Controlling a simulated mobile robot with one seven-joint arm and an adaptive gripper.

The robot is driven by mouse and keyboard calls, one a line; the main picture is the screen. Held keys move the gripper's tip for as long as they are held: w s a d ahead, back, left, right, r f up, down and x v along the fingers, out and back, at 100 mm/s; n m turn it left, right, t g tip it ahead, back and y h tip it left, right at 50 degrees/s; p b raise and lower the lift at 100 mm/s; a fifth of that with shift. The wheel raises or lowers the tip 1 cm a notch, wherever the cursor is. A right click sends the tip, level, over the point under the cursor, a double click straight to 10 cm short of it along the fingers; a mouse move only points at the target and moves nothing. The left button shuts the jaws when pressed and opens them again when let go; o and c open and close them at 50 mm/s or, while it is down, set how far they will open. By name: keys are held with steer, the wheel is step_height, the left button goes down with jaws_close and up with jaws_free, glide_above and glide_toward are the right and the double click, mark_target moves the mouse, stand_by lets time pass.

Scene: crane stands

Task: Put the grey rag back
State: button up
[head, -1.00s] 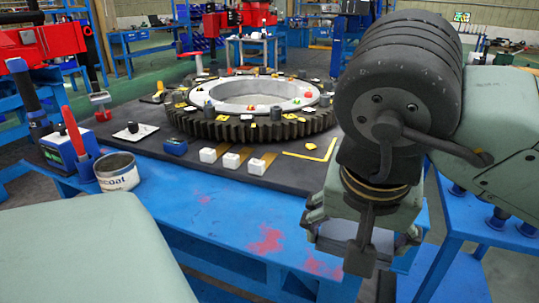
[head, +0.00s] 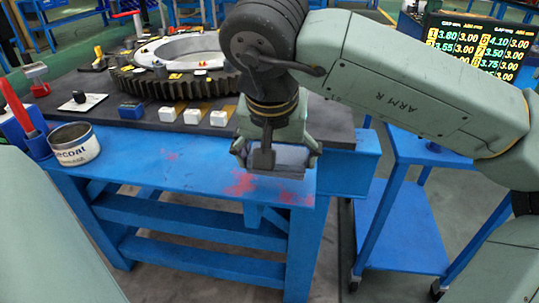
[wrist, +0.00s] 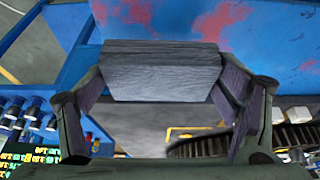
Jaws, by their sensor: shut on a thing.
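The grey rag (head: 283,158) is a flat-sided, block-like grey bundle between the fingers of my gripper (head: 275,160). In the wrist view the rag (wrist: 160,70) spans the space between both fingers of my gripper (wrist: 162,82), and its grain-like surface shows clearly. My gripper is shut on it and points down over the front right part of the blue bench (head: 180,160). I cannot tell whether the rag touches the bench top or hangs just above it.
A large toothed ring (head: 175,80) lies on a dark mat (head: 330,132) behind, with white blocks (head: 218,118) before it. A paint can (head: 75,146) stands at left. A blue cart (head: 405,235) stands right, beyond a floor gap. The bench front is mostly clear.

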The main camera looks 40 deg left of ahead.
steer(key=a, duration=0.1)
steer(key=w+a, duration=0.1)
steer(key=a, duration=0.1)
steer(key=shift+w+f, duration=0.15)
steer(key=shift+w, duration=0.1)
steer(key=shift+f+p, duration=0.4)
steer(key=shift+f, duration=1.35)
steer(key=shift+f, duration=0.2)
steer(key=o, duration=1)
steer(key=shift+o, duration=0.2)
steer(key=shift+r, duration=0.15)
steer(key=shift+r, duration=0.25)
steer(key=v, duration=1.1)
steer(key=shift+s+d+r, duration=0.1)
steer(key=shift+r, duration=0.2)
